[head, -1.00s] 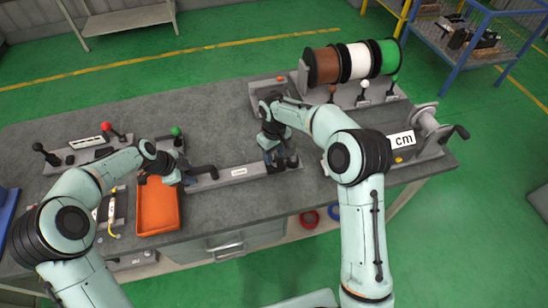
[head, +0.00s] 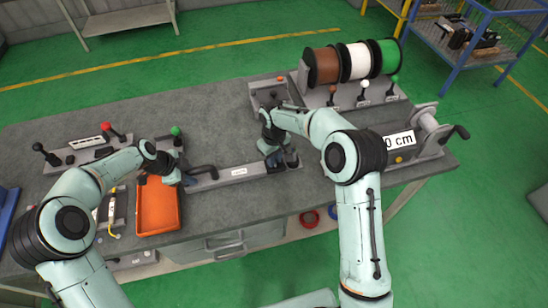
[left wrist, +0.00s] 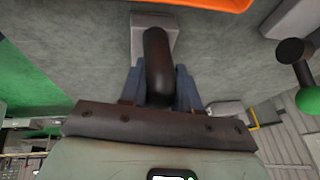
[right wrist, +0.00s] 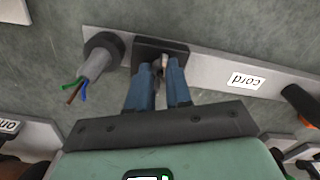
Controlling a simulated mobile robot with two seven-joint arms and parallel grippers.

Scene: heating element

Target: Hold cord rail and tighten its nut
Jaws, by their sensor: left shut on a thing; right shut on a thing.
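The cord rail (head: 240,175) is a long light grey bar with a "cord" label, lying across the workbench. My left gripper (head: 188,179) is shut on the dark handle (left wrist: 158,55) at the rail's left end. In the right wrist view the rail (right wrist: 210,65) runs across the top. There my right gripper (right wrist: 160,66) is shut on a small metallic nut (right wrist: 158,64) at a dark block on the rail. A grey cord end (right wrist: 98,62) with green, brown and blue wires sticks out of a dark round holder beside it. The fingers hide part of the nut.
An orange tray (head: 158,212) sits left of the rail, near the bench's front edge. Brown, white and green wire spools (head: 351,62) stand at the back right. A cranked unit (head: 428,135) with a "0 cm" display is at the right. The bench's back middle is clear.

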